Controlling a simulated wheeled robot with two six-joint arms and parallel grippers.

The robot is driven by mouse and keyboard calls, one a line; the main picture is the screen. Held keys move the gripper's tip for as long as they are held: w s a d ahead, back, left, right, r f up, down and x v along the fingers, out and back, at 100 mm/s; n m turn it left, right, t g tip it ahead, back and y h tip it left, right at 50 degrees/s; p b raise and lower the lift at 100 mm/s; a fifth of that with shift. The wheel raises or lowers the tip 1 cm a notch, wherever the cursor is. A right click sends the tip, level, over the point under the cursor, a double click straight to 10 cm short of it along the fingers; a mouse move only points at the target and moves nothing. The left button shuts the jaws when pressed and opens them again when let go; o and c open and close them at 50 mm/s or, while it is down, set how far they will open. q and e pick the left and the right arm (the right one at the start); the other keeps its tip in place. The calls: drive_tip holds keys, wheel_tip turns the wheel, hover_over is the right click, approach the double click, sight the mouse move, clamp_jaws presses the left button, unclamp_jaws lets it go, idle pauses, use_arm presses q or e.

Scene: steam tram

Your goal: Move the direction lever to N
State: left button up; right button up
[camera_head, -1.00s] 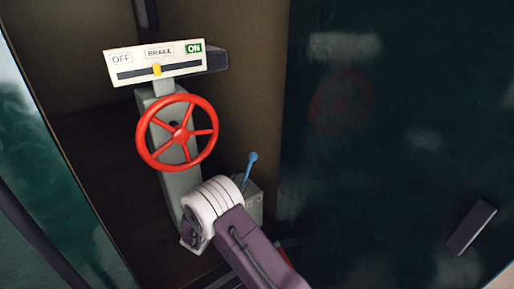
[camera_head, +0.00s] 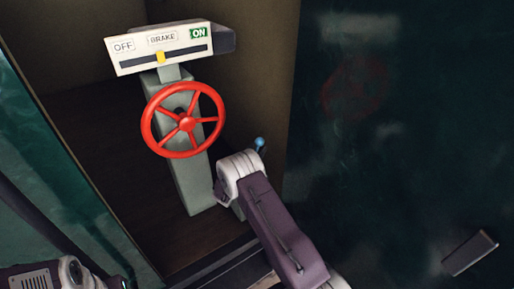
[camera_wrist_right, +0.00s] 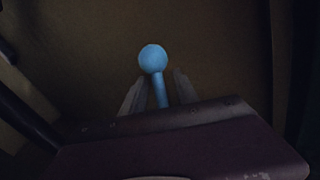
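The direction lever is a blue rod with a round blue knob. In the head view only its knob (camera_head: 260,142) and a little of the rod show, above my right arm, which hides its base and any letter marks. In the right wrist view the knob (camera_wrist_right: 152,58) stands up in the middle. My right gripper (camera_wrist_right: 159,77) is open, with one pale finger on each side of the rod just below the knob. A gap shows on both sides. Part of my left arm shows at the lower left of the head view, without its fingertips.
A red handwheel (camera_head: 185,121) on a grey pedestal (camera_head: 192,183) stands left of the lever. Above it is a brake panel (camera_head: 160,48) with a yellow pointer between OFF and ON. A dark green wall (camera_head: 400,130) is on the right.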

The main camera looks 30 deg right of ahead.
drive_tip(key=shift+s+a+r, duration=0.2)
drive_tip(key=shift+s+a, duration=0.05)
drive_tip(key=shift+a, duration=0.25)
drive_tip(key=c, duration=0.3)
clamp_jaws()
drive_tip(key=shift+d, duration=0.25)
